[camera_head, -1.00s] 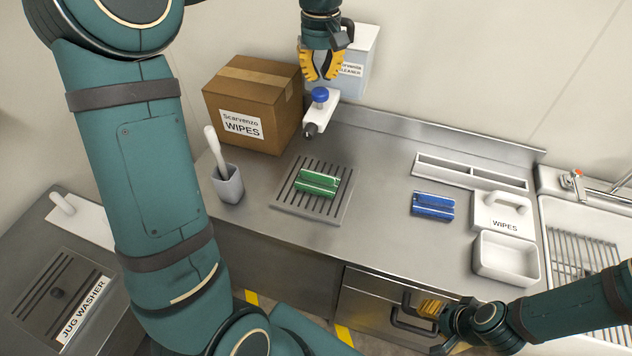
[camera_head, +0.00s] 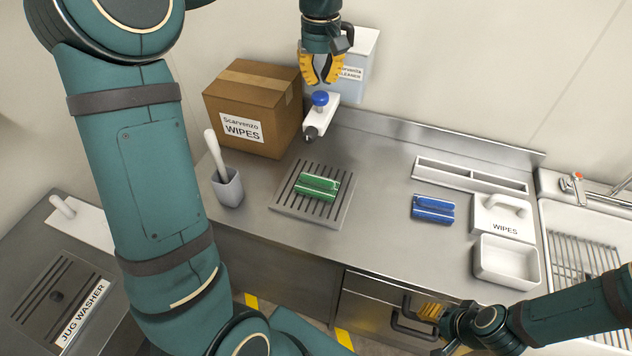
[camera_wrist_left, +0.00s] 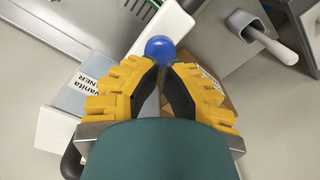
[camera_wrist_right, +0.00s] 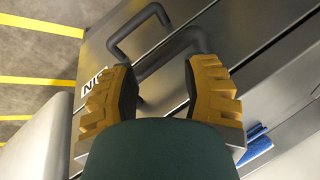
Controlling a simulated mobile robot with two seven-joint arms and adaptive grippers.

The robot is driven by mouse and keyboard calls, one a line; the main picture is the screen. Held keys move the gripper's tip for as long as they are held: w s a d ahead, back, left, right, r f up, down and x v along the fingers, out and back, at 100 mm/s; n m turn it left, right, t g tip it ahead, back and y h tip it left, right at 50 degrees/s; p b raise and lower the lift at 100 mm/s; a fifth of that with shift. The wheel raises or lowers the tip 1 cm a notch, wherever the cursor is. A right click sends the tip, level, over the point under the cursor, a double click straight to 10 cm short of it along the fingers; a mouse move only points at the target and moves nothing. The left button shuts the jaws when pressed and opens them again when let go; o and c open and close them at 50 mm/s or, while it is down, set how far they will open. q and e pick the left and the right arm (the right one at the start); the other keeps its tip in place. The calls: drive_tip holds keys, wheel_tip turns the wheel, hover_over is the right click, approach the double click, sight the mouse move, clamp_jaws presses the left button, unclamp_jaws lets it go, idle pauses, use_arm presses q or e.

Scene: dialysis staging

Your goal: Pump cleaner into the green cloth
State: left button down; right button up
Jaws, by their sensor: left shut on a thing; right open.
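The green cloth (camera_head: 317,187) lies folded on a slotted metal drain plate (camera_head: 284,207) on the counter. The cleaner dispenser (camera_head: 357,85) is a white wall box with a projecting white arm, a dark nozzle and a blue pump knob (camera_head: 320,98). The nozzle is behind and above the cloth, apart from it. My left gripper (camera_head: 322,82) points down at the knob, its jaws shut on it; the exact contact is hard to see. The knob also shows at the fingertips in the left wrist view (camera_wrist_left: 159,48). My right gripper (camera_head: 432,312) is open and empty near a drawer handle.
A cardboard wipes box (camera_head: 270,82) stands left of the dispenser, with a grey holder (camera_head: 228,189) in front. A blue cloth (camera_head: 433,208), a white tray (camera_head: 507,263) and a wipes lid (camera_head: 503,212) are at right. The counter between the two cloths is clear.

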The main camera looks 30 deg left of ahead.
sight(320, 94)
use_arm(q)
drive_tip(key=shift+f, duration=0.15)
idle(0.3)
drive_tip(key=shift+f+b, duration=1.55)
drive_tip(key=shift+f, duration=1)
drive_tip(key=shift+r, duration=0.2)
drive_tip(key=shift+r+p, duration=2.45)
drive_tip(key=shift+r, duration=0.1)
wheel_tip(320, 94, up, 6)
drive_tip(key=p, duration=0.5)
drive_tip(key=shift+p, duration=0.3)
